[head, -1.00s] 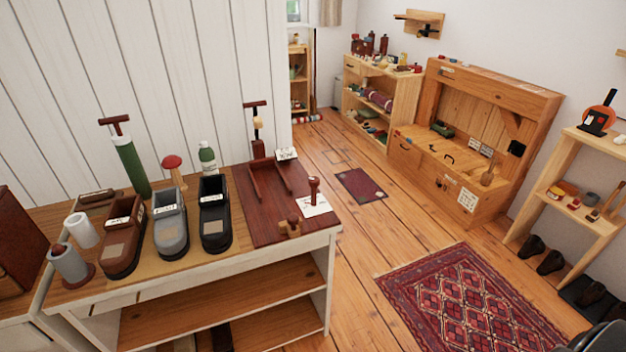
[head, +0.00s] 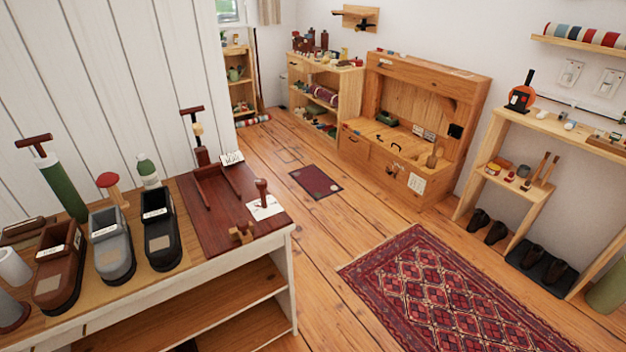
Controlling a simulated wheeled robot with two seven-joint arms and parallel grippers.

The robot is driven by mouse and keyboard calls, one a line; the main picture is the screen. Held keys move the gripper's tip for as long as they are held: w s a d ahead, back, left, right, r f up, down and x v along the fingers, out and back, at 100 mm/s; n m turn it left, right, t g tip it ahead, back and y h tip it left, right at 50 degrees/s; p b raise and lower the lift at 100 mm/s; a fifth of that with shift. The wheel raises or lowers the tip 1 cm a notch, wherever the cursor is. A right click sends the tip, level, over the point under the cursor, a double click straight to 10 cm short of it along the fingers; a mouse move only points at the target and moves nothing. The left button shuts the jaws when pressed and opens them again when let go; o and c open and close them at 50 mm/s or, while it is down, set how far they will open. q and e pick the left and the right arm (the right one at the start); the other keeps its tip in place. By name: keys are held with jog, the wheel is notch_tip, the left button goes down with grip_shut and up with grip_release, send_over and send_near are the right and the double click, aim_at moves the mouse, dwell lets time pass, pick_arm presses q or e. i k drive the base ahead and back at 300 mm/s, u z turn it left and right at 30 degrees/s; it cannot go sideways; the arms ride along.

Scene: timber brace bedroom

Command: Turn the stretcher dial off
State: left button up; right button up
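I cannot make out a part that is surely the stretcher dial. A red and black upright device with a round face (head: 520,97) stands on top of the light wooden shelf unit at the right; it is too small to tell whether it carries the dial. On the bench at the left, brown (head: 60,268), grey (head: 112,245) and black (head: 160,229) shoe-shaped holders stand in a row. A dark red board (head: 215,235) lies beside them with a wooden frame on it. Neither of my grippers is in view.
The white-edged bench (head: 190,278) fills the lower left. A patterned red rug (head: 450,290) lies on the open plank floor, with a small dark mat (head: 316,182) farther off. A wooden cabinet (head: 400,185) stands at the back. Dark shoes (head: 487,226) sit under the right shelf unit.

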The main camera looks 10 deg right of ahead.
aim_at(261, 184)
jog(key=z, duration=1.85)
jog(key=i, duration=3.4)
jog(key=u, duration=3.05)
